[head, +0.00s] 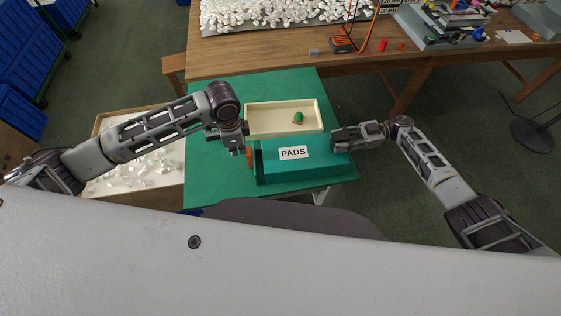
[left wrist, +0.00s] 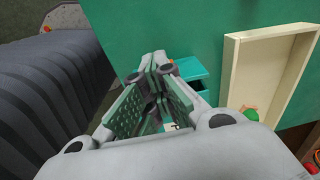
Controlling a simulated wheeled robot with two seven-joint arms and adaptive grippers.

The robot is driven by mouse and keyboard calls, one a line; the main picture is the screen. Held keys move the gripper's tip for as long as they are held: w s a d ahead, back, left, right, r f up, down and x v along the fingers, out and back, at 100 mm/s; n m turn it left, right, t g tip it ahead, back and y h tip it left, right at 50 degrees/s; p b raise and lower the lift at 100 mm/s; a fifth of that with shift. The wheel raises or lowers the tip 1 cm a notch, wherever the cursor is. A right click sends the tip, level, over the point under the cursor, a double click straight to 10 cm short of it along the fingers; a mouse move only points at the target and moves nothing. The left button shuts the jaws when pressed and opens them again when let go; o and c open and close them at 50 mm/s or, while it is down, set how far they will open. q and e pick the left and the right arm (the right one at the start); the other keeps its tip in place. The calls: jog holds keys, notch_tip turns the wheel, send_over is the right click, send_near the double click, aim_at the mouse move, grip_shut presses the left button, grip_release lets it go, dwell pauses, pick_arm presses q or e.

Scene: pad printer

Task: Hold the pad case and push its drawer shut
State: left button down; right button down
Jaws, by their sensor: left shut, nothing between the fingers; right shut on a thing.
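The teal pad case (head: 298,170), labelled PADS, sits on a green-topped table.
The green table top (head: 215,170) is clear to the left of the case. A box of white pieces (head: 150,165) stands at the left. A wooden workbench (head: 250,60) with white pieces, tools and a machine (head: 445,25) runs along the back.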

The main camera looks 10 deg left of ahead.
pick_arm(q)
jog(key=shift+s+a+r, duration=0.1)
jog(key=shift+a+r, duration=0.05)
jog(key=shift+r, duration=1.55)
jog(key=c, duration=1.8)
grip_release()
jog(key=shift+r, duration=0.2)
jog(key=o, duration=0.8)
jog(key=r, duration=0.1)
jog(key=d+r, duration=0.1)
jog(key=w+d+r, duration=0.1)
jog(key=r, duration=0.1)
jog(key=shift+d, duration=0.1)
jog(key=shift+o, duration=0.2)
jog(key=shift+d+r, duration=0.15)
jog(key=shift+r, duration=0.25)
jog(key=shift+f, duration=0.2)
